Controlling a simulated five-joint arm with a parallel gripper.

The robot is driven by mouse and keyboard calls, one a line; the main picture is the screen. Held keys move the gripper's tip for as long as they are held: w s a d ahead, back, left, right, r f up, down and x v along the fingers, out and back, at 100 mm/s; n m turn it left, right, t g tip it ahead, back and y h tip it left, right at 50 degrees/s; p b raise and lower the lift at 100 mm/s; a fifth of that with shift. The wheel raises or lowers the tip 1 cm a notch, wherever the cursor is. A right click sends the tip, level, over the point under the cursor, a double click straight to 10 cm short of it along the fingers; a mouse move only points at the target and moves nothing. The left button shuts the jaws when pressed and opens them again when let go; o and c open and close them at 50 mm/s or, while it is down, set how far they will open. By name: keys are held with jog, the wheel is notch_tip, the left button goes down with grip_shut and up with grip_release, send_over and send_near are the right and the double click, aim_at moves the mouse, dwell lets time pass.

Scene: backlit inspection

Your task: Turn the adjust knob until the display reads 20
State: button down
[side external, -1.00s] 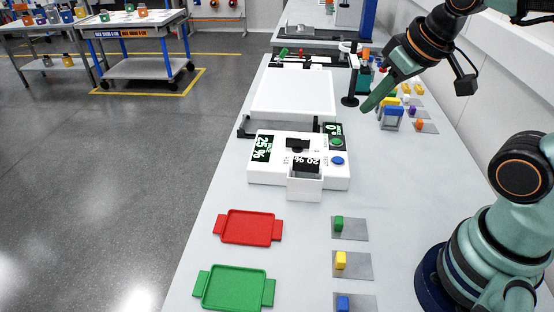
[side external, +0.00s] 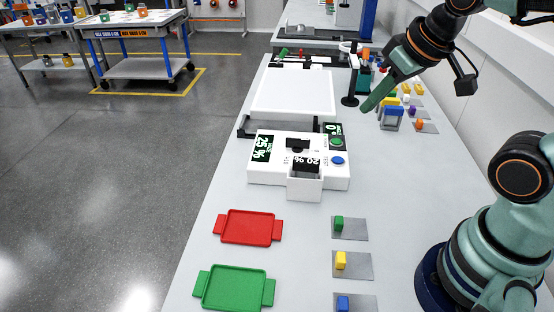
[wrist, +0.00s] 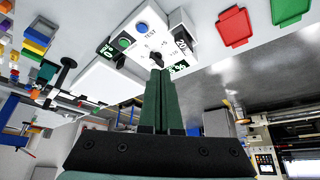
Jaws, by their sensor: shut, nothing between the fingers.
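A white control box (side external: 330,176) sits on the bench with a black adjust knob (side external: 297,144) on its top. The green-lit display (side external: 261,148) on the box appears rotated and reads 25 %. A dark card (side external: 306,162) at the box's front edge reads 20 %. My gripper (side external: 366,107) is shut and empty, held above the bench to the right of and behind the box, apart from the knob. In the wrist view the shut fingers (wrist: 160,75) point up the picture and overlap the area just below the knob (wrist: 157,61).
The box also has a green button (side external: 337,142), a blue button (side external: 338,160) and a small display (side external: 334,128) reading 0. A white light panel (side external: 292,92) lies behind it. Red (side external: 248,227) and green (side external: 235,289) trays lie in front. A black stand (side external: 350,99) is near my gripper.

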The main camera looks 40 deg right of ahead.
jog(key=c, duration=0.6)
grip_release()
jog(key=shift+w+r, duration=0.1)
jog(key=shift+w, duration=0.1)
jog(key=o, duration=0.6)
jog(key=shift+w+r+m+g, duration=0.2)
jog(key=shift+w+r+m, duration=0.1)
jog(key=shift+w, duration=0.3)
jog(key=shift+w+r+m+g, duration=0.2)
jog(key=shift+w+m, duration=0.1)
jog(key=shift+w, duration=0.25)
jog(key=m+g, duration=0.5)
jog(key=m, duration=0.3)
send_over(298, 143)
notch_tip(298, 143, down, 8)
jog(key=f, duration=1.1)
jog(key=shift+w+d+f, duration=0.3)
jog(key=shift+w, duration=0.1)
jog(key=c, duration=1.2)
